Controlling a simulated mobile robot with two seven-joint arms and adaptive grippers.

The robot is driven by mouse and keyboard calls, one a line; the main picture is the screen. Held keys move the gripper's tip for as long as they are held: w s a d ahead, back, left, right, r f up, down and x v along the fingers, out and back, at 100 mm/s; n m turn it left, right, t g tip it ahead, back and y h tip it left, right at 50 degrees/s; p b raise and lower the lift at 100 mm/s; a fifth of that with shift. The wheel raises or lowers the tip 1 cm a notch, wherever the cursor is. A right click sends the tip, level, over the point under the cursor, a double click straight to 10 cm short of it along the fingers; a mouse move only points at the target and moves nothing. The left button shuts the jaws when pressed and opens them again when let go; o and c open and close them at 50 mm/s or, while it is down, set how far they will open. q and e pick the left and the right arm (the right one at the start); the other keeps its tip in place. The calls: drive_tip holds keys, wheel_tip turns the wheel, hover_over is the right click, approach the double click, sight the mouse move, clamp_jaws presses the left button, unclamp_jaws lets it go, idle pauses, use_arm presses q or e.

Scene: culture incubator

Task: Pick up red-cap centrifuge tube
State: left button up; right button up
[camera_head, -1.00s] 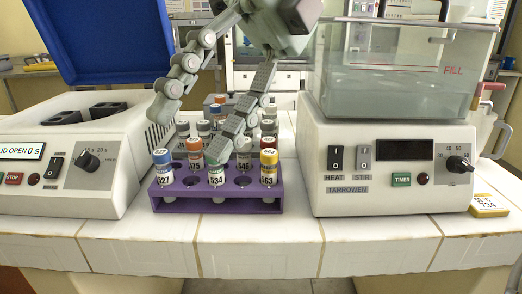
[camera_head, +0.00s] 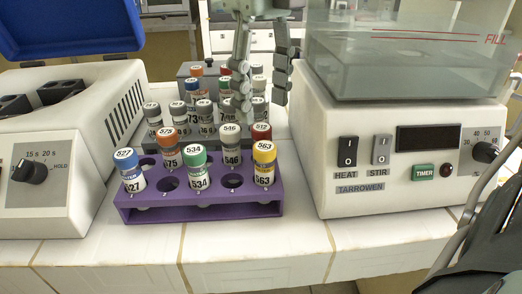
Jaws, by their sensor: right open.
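The red-cap centrifuge tube (camera_head: 261,132), labelled 512, stands in the back row of the purple rack (camera_head: 205,212), at its right end. The yellow-cap tube 563 in front hides its lower part. Another red-capped tube (camera_head: 225,70) stands in the grey rack behind, partly hidden by my gripper. My right gripper (camera_head: 261,100) points down from the top, open and empty, its two fingers apart. It appears above and behind the red-cap tube 512, with one finger to each side of it in the picture. My left gripper is not in view.
The purple rack also holds blue (camera_head: 131,172), orange (camera_head: 168,150), green (camera_head: 196,170), grey (camera_head: 231,146) and yellow (camera_head: 264,163) capped tubes. A centrifuge (camera_head: 60,150) stands left and a water bath (camera_head: 400,150) close on the right. The tiled front edge is clear.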

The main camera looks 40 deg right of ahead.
sight(262, 126)
drive_tip(key=shift+f, duration=2.8)
drive_tip(key=shift+c, duration=0.4)
clamp_jaws()
drive_tip(key=shift+w+r, duration=0.1)
drive_tip(key=shift+r, duration=0.05)
